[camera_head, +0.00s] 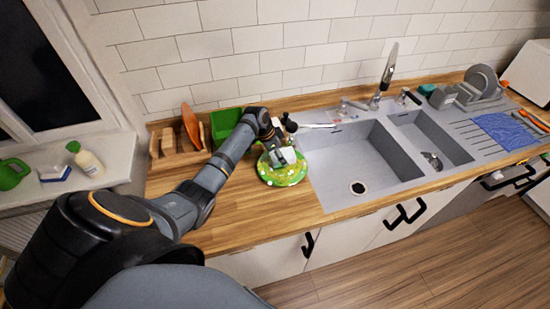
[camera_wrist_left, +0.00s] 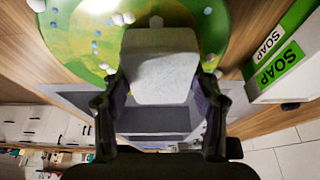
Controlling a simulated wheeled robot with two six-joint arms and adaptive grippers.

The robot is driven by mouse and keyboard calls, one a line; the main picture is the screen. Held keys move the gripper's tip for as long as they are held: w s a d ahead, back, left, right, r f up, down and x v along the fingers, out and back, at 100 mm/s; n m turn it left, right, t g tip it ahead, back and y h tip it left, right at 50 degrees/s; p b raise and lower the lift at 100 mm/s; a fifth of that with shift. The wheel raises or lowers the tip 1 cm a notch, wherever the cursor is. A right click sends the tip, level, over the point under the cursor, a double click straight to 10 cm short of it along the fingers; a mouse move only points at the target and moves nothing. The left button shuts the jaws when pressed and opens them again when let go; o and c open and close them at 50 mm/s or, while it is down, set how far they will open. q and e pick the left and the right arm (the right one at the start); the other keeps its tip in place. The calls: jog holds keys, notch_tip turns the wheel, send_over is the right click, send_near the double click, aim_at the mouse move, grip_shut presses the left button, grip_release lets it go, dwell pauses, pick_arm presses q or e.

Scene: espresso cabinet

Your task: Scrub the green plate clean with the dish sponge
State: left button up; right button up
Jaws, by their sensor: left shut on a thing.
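The green plate (camera_head: 285,179) lies on the wooden counter just left of the sink. Its yellow-green face (camera_wrist_left: 75,45) carries several white and bluish foam-like blobs. My left gripper (camera_head: 283,155) is over the plate, reaching in from the left. It is shut on a pale grey-white block, which appears to be the dish sponge (camera_wrist_left: 160,65). The sponge is over the plate and hides part of it; I cannot tell whether they touch. My right gripper is not in view.
The double sink (camera_head: 358,160) is right of the plate. A green container (camera_head: 225,122) and dark bottles stand behind my left arm. A soap-labelled package (camera_wrist_left: 278,60) shows in the wrist view. A dish rack with plates (camera_head: 480,82) stands far right. The front-left counter is clear.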

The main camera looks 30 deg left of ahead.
aim_at(293, 152)
pick_arm(q)
jog(key=shift+w+d, duration=0.25)
jog(key=shift+w, duration=0.15)
jog(key=shift+w+d+f+b, duration=0.2)
jog(key=shift+w+d+b, duration=0.55)
jog(key=shift+w+b, duration=0.2)
jog(key=shift+w+d, duration=0.25)
jog(key=shift+w, duration=0.05)
jog(key=shift+w+d+b, duration=0.25)
jog(key=shift+w+b, duration=0.15)
jog(key=shift+b, duration=0.05)
jog(key=shift+w+d+b, duration=0.5)
jog(key=shift+w, duration=0.25)
jog(key=shift+w+d+r, duration=0.1)
jog(key=shift+w+d, duration=0.15)
jog(key=shift+a, duration=0.1)
